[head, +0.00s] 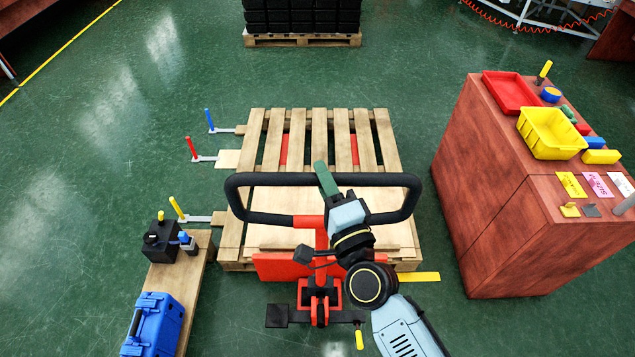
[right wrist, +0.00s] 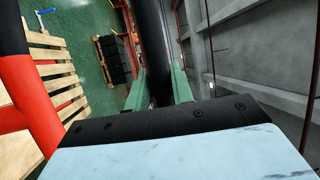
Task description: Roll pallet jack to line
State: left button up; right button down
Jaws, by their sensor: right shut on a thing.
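The red pallet jack (head: 318,285) stands upright in the middle of the head view, with a black loop handle (head: 270,179) on top. Its red forks show between the slats of a wooden pallet (head: 255,150), so they lie under or within it. My right gripper (head: 323,178) is shut on the far bar of the handle. In the right wrist view, the green fingers (right wrist: 160,90) stand on both sides of the black handle bar (right wrist: 152,45). My left gripper is not in view.
A red-brown cabinet (head: 480,210) with a yellow bin (head: 552,133) stands close on the right. A low wooden bench (head: 205,250) with a blue toolbox (head: 155,325) is on the left. A pallet of black crates (head: 302,40) stands ahead. A yellow floor line (head: 60,50) runs at far left; green floor between is open.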

jog(key=c, duration=1.5)
grip_release()
jog(key=shift+s+f, duration=0.1)
jog(key=shift+s, duration=0.15)
jog(key=shift+o, duration=1.3)
jog(key=shift+s, duration=0.3)
jog(key=shift+o, duration=0.2)
jog(key=shift+w, duration=0.15)
pick_arm(q)
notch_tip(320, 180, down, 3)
jog(key=b, duration=0.2)
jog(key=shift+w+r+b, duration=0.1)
jog(key=shift+b, duration=0.3)
pick_arm(e)
jog(key=v, duration=1.3)
jog(key=shift+s, duration=0.2)
